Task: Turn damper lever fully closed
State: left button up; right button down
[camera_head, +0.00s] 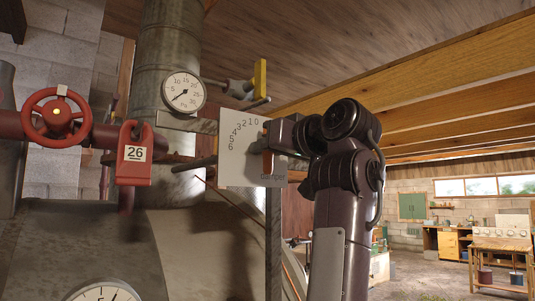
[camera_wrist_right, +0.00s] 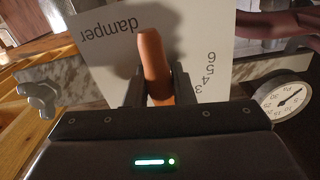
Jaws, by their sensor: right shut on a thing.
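The damper plate (camera_head: 238,172) is white, with numbers 0 to 6 in an arc, and stands beside the grey flue pipe. In the wrist view the plate (camera_wrist_right: 110,62) reads "damper", upside down. The damper lever has an orange-brown handle (camera_head: 267,163), seen at the plate's right part. In the wrist view the handle (camera_wrist_right: 153,62) lies between the two dark fingers. My right gripper (camera_head: 274,148) is shut on this handle in front of the plate. The fingers hide part of the lever, so I cannot tell which number it points to. My left gripper is not in view.
A yellow-handled valve (camera_head: 260,79) sits just above the plate. A round gauge (camera_head: 183,92), a red handwheel (camera_head: 57,116) and a red tag marked 26 (camera_head: 134,154) are to the left. Wooden ceiling beams run above right. The room behind right is open.

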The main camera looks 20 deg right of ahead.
jog(key=c, duration=2.2)
grip_release()
jog(key=shift+m, duration=0.6)
jog(key=c, duration=2.2)
grip_release()
jog(key=c, duration=1.2)
grip_release()
jog(key=shift+c, duration=0.2)
jog(key=shift+s, duration=0.1)
jog(key=shift+s+d+f+b, duration=0.15)
jog(key=shift+s+b, duration=0.15)
jog(key=shift+b, duration=0.25)
jog(key=b+v, duration=0.3)
jog(key=v, duration=0.4)
jog(key=shift+b, duration=0.3)
